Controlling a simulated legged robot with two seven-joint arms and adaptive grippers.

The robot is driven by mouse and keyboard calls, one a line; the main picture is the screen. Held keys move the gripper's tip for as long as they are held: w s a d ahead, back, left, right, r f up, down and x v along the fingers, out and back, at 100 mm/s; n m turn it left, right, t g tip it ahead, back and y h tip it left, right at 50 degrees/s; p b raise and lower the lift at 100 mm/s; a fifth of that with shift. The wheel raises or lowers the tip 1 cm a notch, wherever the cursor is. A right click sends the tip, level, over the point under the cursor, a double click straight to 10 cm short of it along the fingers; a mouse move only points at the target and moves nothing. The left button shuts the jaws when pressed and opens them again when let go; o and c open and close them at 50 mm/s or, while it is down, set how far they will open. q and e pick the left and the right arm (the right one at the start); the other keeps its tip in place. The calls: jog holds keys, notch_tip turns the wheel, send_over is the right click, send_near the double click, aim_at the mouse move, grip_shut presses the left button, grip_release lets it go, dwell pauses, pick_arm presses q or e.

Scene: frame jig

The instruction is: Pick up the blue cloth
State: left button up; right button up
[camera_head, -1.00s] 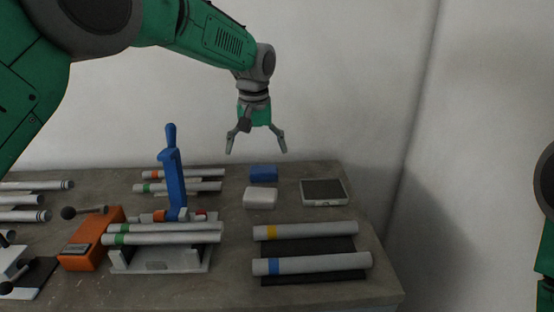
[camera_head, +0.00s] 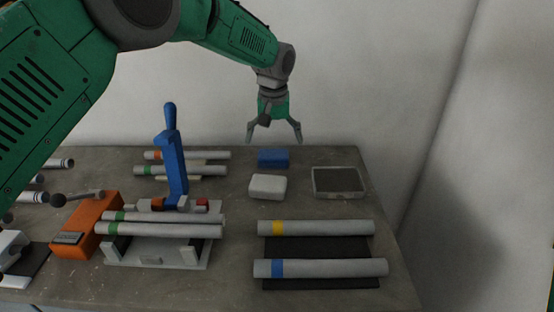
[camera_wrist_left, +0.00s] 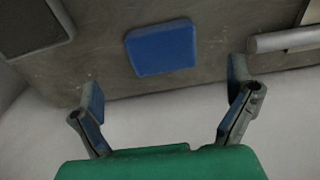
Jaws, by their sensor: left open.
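The blue cloth (camera_head: 273,158) is a small folded block lying flat near the back edge of the table. It also shows in the left wrist view (camera_wrist_left: 161,47), beyond the fingertips and roughly centred between them. My left gripper (camera_head: 274,139) is open and empty, above and behind the cloth, with its fingers pointing down. It also shows in the left wrist view (camera_wrist_left: 160,102), its two fingers spread wide and apart from the cloth. My right gripper is not in view.
A white folded block (camera_head: 268,187) lies just in front of the cloth. A grey tray with a dark inside (camera_head: 338,194) is to its right. A blue upright clamp handle (camera_head: 171,150) stands left, by several tubes. Yellow-banded (camera_head: 320,228) and blue-banded (camera_head: 325,268) tubes lie in front.

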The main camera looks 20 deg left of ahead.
aim_at(275, 154)
pick_arm(q)
jog(key=shift+w+a+f, duration=0.1)
jog(key=shift+a+f, duration=0.5)
jog(key=shift+f, duration=0.5)
jog(key=f, duration=0.3)
jog(key=shift+w+d+f, duration=0.25)
jog(key=shift+f, duration=0.05)
jog(key=shift+d+f, duration=0.3)
jog(key=shift+d, duration=0.05)
jog(key=shift+r, duration=0.1)
jog(key=shift+a, duration=0.35)
jog(key=c, duration=1.1)
jog(key=shift+a, duration=0.1)
